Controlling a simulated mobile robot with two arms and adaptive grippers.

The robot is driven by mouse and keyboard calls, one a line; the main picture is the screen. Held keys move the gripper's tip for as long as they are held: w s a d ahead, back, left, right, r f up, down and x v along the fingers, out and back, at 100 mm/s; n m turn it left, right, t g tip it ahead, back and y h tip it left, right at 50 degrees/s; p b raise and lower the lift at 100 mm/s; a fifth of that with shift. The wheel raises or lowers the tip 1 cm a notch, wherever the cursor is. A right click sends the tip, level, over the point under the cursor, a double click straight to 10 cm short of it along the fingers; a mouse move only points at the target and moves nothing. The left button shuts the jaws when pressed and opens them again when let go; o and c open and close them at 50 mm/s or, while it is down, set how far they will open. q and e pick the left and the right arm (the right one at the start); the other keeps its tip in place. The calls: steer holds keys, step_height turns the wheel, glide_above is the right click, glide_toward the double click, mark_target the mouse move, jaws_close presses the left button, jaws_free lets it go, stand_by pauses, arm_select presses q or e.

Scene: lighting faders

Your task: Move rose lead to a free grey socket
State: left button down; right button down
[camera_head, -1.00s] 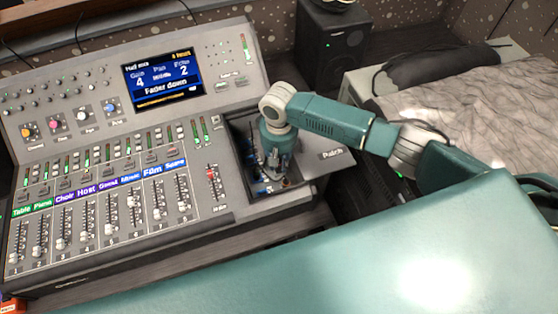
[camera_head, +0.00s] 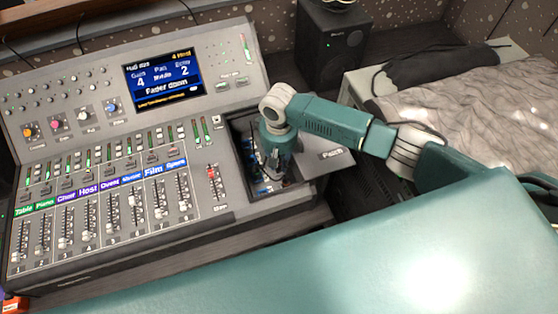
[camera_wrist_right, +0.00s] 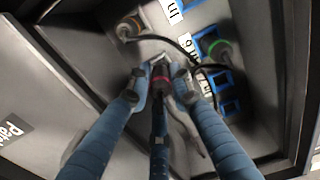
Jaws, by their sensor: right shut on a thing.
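In the right wrist view, my right gripper (camera_wrist_right: 160,82) is shut on the rose lead's plug (camera_wrist_right: 161,72), a dark plug with a rose ring. The gripper is inside the patch bay (camera_head: 240,128) at the right end of the mixing desk, and points down. My right gripper (camera_head: 273,172) hides most of the bay in the head view. Blue-framed sockets (camera_wrist_right: 224,86) run down the right side of the wrist view. I cannot tell whether the held plug is touching a socket. My left gripper is not in view.
A green-ringed plug (camera_wrist_right: 221,51) and an orange-ringed plug (camera_wrist_right: 129,28) sit close by in the bay. A black cable (camera_wrist_right: 172,42) curves past the fingers. The Patch lid (camera_wrist_right: 30,135) lies beside the bay. Faders (camera_head: 115,215) and a screen (camera_head: 163,80) are to the left.

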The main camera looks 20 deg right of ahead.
steer(key=shift+f+p, duration=0.6)
steer(key=shift+p, duration=0.3)
stand_by(2.1)
steer(key=shift+s+f, duration=0.1)
steer(key=shift+f, duration=0.1)
stand_by(0.7)
steer(key=shift+s+f, duration=0.1)
stand_by(0.3)
steer(key=c, duration=1.5)
jaws_free()
steer(key=shift+o, duration=0.2)
steer(key=shift+w, duration=0.2)
step_height(320, 180, up, 12)
steer(key=shift+f, duration=0.1)
